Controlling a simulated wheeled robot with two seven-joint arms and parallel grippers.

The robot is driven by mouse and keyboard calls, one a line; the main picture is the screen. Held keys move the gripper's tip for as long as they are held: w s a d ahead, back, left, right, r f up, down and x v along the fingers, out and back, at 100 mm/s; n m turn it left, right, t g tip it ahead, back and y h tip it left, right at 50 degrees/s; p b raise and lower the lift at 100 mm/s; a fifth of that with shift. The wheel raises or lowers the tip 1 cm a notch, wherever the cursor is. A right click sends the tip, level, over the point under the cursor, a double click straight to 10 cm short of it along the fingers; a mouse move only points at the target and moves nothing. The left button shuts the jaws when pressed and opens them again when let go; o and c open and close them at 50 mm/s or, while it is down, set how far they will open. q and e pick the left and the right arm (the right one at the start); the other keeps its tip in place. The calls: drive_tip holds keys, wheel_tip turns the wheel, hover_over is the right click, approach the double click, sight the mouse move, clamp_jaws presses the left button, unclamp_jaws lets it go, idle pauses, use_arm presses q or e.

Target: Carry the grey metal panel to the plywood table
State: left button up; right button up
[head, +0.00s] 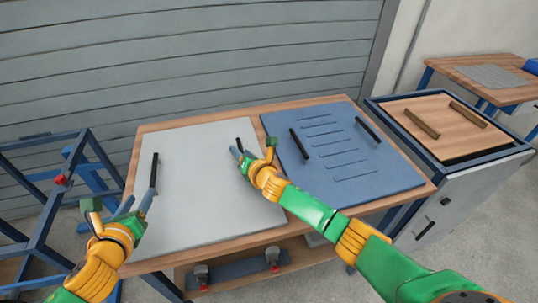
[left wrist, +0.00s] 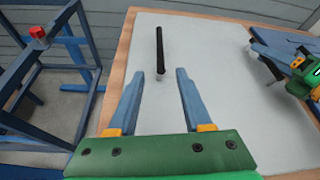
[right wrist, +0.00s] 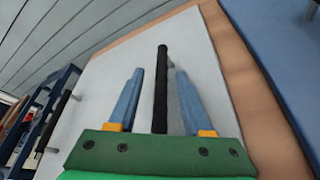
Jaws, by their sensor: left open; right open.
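The grey metal panel (head: 205,200) lies flat on a wood-topped table, with a black bar handle near each side. My left gripper (head: 136,203) is open just short of the left handle (head: 154,170); in the left wrist view that handle (left wrist: 160,48) lies ahead, in line with the gap between the fingers. My right gripper (head: 243,158) is open at the right handle, and in the right wrist view this handle (right wrist: 160,85) runs between the fingers, which look apart from it. A wood-topped table (head: 470,70) stands at the far right with a grey mat (head: 492,76) on it.
A blue slotted panel (head: 345,165) with two black handles lies right beside the grey panel. A cabinet (head: 440,205) at right bears a wooden board with two brown handles. A blue frame rack (head: 40,215) stands at left. A slatted grey wall (head: 180,50) closes the back.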

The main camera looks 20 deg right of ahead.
use_arm(q)
drive_tip(key=shift+s+r, duration=0.1)
drive_tip(key=shift+s, duration=0.1)
use_arm(e)
drive_tip(key=v, duration=1.2)
drive_tip(key=shift+f, duration=0.1)
